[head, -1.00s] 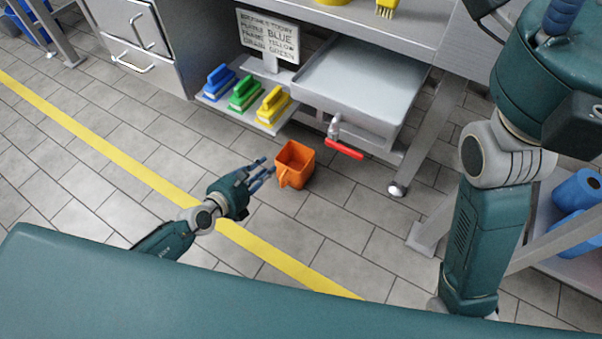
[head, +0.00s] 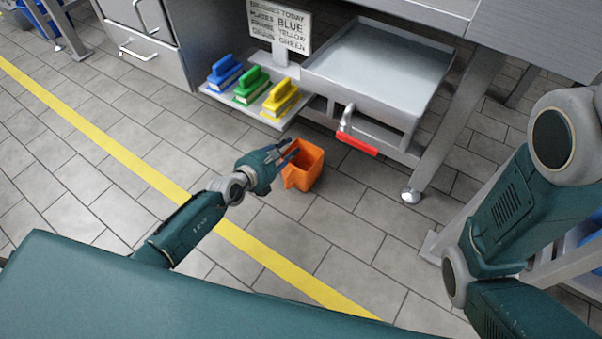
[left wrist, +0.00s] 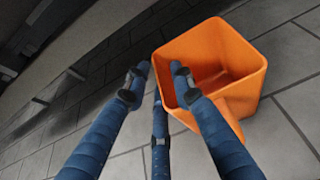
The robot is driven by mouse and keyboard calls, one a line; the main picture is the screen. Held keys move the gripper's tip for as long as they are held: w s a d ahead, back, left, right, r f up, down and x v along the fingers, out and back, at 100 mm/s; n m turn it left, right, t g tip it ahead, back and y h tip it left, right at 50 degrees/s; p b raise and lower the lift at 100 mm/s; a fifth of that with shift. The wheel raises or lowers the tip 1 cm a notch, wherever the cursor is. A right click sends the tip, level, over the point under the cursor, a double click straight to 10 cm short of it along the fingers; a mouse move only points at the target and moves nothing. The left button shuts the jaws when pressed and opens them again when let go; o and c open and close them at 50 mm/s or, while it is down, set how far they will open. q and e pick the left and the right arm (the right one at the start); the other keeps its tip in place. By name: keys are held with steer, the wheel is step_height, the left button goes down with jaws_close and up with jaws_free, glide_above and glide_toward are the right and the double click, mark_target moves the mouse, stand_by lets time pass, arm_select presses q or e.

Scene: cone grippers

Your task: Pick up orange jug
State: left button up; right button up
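The orange jug (head: 308,168) stands upright and open-topped on the tiled floor, in front of the low shelf. It fills the upper right of the left wrist view (left wrist: 222,50), where I see into its empty inside. My left gripper (head: 287,153) is at the jug's left side, at about rim height in the picture. Its blue fingers are spread apart in the left wrist view (left wrist: 158,84). The rightmost finger overlaps the jug's near wall and rim; I cannot tell whether it touches. My right arm shows at the right, but its gripper is out of view.
Blue, green and yellow brushes (head: 252,87) stand on a low shelf behind the jug. A metal basin (head: 380,62) with a red-handled valve (head: 357,145) is to the right. A table leg with a caster (head: 411,196) stands further right. The floor (head: 330,245) before the jug is clear.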

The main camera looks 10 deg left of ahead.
arm_select(q)
steer(key=shift+w, duration=0.2)
jaws_close()
steer(key=shift+r, duration=0.1)
